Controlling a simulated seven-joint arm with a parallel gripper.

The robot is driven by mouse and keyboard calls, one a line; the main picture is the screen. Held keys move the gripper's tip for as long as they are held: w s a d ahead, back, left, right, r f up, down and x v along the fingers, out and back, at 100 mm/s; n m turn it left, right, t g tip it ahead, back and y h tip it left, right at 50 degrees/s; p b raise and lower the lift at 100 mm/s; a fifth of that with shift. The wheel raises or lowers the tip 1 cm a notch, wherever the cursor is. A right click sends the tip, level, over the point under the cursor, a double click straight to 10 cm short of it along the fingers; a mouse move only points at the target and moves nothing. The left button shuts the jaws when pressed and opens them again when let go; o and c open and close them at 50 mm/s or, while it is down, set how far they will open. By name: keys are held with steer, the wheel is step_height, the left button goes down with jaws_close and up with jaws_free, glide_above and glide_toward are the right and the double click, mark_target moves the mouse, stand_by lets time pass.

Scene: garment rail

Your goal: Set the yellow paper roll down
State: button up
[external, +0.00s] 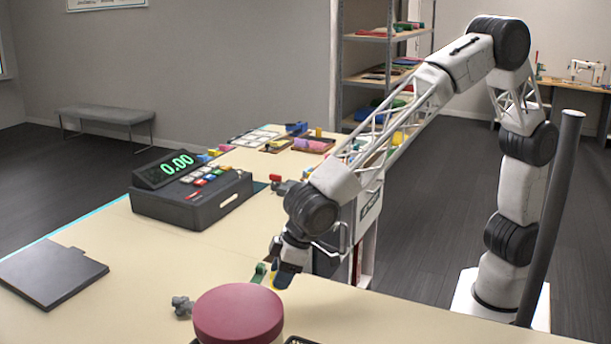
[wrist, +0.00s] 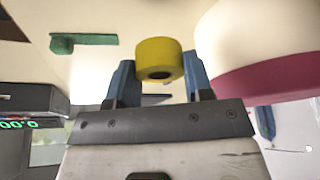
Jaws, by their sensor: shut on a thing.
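The yellow paper roll (wrist: 160,52) is a short cylinder with a dark hole in its end. In the wrist view it sits between the two blue fingers of my gripper (wrist: 159,80), which is shut on it. In the external view my gripper (external: 279,274) points down, low over the cream table (external: 130,275), behind the round container with the dark red lid. The roll is mostly hidden there by the fingers. I cannot tell whether it touches the table.
The red-lidded container (external: 238,316) stands close by; it also shows in the wrist view (wrist: 268,80). A green piece (wrist: 85,40) and a grey lumpy object (external: 182,306) lie near. A dark display unit (external: 192,195) stands farther back. The table is clear toward the flat grey plate (external: 50,272).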

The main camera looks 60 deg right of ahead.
steer(key=shift+f, duration=2)
steer(key=shift+f, duration=2)
steer(key=shift+f, duration=0.1)
steer(key=o, duration=0.9)
steer(key=shift+v, duration=3.9)
